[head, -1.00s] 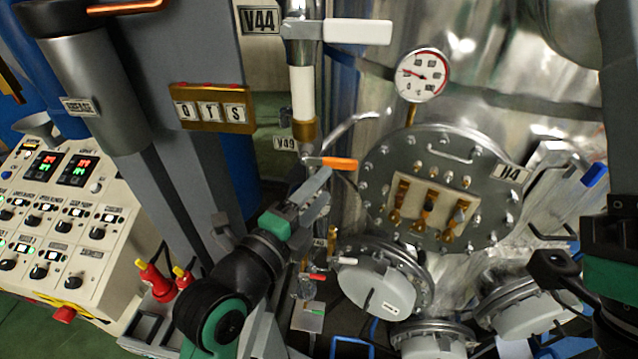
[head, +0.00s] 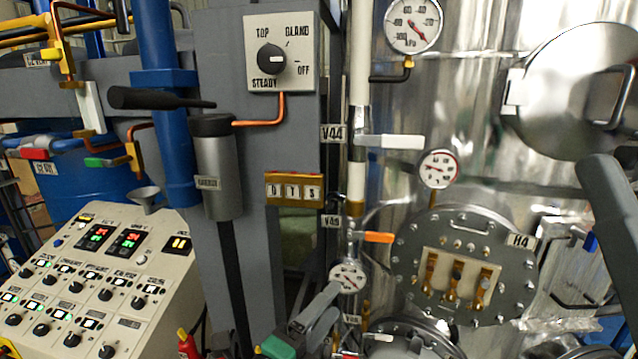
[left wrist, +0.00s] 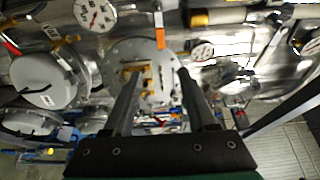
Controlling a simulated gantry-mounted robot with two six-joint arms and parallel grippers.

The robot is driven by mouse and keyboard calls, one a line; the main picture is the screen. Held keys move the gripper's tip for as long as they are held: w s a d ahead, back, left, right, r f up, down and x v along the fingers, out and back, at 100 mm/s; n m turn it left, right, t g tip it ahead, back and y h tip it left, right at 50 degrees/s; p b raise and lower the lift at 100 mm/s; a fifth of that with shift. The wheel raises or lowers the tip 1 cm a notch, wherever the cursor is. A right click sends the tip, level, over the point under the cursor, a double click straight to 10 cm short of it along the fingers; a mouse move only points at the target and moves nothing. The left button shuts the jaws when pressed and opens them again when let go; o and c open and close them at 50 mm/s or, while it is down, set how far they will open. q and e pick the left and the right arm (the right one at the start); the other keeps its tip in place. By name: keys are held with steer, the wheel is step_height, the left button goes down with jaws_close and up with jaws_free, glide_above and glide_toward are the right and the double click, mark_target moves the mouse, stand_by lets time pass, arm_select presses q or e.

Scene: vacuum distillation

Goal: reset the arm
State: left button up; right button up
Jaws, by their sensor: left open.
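My left gripper (head: 325,305) is at the bottom middle of the head view, below the orange handle of valve V49 (head: 378,237) and apart from it. In the left wrist view its two dark fingers (left wrist: 158,75) are spread with nothing between them. Beyond them is the round bolted hatch H4 (head: 408,262), with brass fittings on its plate. The orange handle hangs above the fingers in the left wrist view (left wrist: 160,38). At the right edge of the head view a grey bar (head: 608,205) shows, seemingly part of my right arm; its jaws cannot be made out.
A small gauge (head: 347,276) sits right by the left fingertips. The V44 white handle (head: 395,142) and the pressure gauge (head: 438,169) are higher up. A control panel (head: 75,262) stands at the left, and a grey column (head: 245,240) stands between it and the vessel.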

arm_select(q)
steer(key=s+a+r+n+t+y+p, duration=0.1)
steer(key=s+a+r+n+t, duration=0.2)
steer(key=a+r, duration=0.45)
steer(key=s+a+r+n+t+y+p, duration=0.1)
steer(key=s+a+r+n+t+y, duration=0.25)
steer(key=r, duration=0.75)
steer(key=s+a+r+n+t+y, duration=0.4)
steer(key=s+a+r+n+t, duration=0.2)
steer(key=n, duration=1.1)
steer(key=s+a+r, duration=0.2)
steer(key=s+r, duration=0.2)
steer(key=s, duration=0.1)
steer(key=shift+s+a+n, duration=0.15)
steer(key=shift+s+n, duration=0.15)
steer(key=shift+n, duration=0.05)
arm_select(e)
step_height(320, 180, up, 2)
steer(key=shift+r, duration=0.1)
arm_select(q)
steer(key=shift+h, duration=0.35)
